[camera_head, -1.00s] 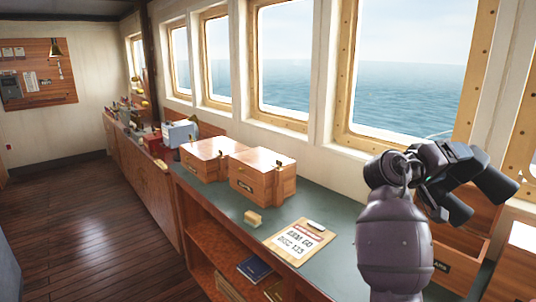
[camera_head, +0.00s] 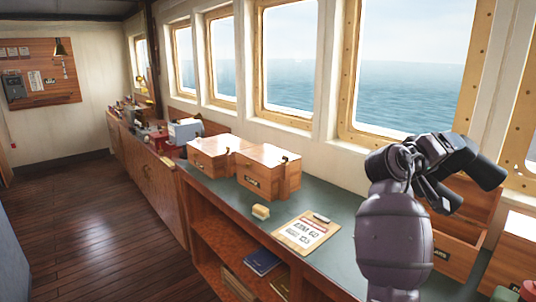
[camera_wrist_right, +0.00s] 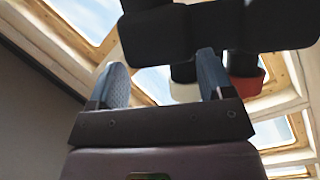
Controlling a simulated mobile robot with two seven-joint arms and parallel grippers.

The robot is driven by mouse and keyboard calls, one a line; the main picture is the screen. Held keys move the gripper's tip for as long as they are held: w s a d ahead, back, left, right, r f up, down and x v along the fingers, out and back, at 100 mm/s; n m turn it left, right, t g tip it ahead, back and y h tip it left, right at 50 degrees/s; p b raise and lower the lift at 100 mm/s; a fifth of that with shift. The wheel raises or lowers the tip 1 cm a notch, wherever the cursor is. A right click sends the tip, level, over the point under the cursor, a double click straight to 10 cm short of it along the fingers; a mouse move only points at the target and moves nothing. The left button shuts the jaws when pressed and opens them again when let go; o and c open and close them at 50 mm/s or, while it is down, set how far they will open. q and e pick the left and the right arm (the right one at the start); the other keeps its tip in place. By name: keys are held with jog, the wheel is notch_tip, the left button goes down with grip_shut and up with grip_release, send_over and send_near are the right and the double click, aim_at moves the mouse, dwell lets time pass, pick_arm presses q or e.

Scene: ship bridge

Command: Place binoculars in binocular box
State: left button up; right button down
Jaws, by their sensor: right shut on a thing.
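Black binoculars (camera_head: 483,170) are held up in the air above the right part of the counter in the head view. My right gripper (camera_head: 408,160) is shut on them, and the wrist view shows its two fingers (camera_wrist_right: 160,65) up against the dark binocular body (camera_wrist_right: 222,28). An open wooden box (camera_head: 456,256) with a partly hidden label ending in "ARS" stands on the counter behind and below the binoculars. Its raised lid (camera_head: 482,208) shows at the back. My right arm hides the box's left part. My left gripper is not in view.
Two closed wooden boxes (camera_head: 268,172) (camera_head: 208,157) stand further left on the green counter (camera_head: 335,195). A clipboard (camera_head: 306,232) and a small yellowish block (camera_head: 261,212) lie near its front edge. Another wooden box (camera_head: 515,255) and red and green items (camera_head: 528,290) are at lower right.

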jog(key=w+a+r+n+t+y, duration=0.2)
jog(key=a+r+n+t+y, duration=0.2)
jog(key=a+t, duration=0.2)
jog(key=s+a+f+n+t+y, duration=0.3)
jog(key=a+f+n+t+y, duration=0.1)
jog(key=a+f+n+y, duration=0.25)
jog(key=s+a+f+n+y, duration=0.1)
jog(key=s+f, duration=0.3)
jog(key=f, duration=0.4)
jog(key=s+a+f+y, duration=0.1)
jog(key=s+f+y, duration=0.2)
jog(key=s+f, duration=0.2)
jog(key=s+a+f+n+t+y, duration=0.1)
jog(key=s+f, duration=0.4)
jog(key=f, duration=0.6)
jog(key=shift+a+n+y, duration=0.35)
jog(key=shift+a+y, duration=0.15)
jog(key=shift+y, duration=0.05)
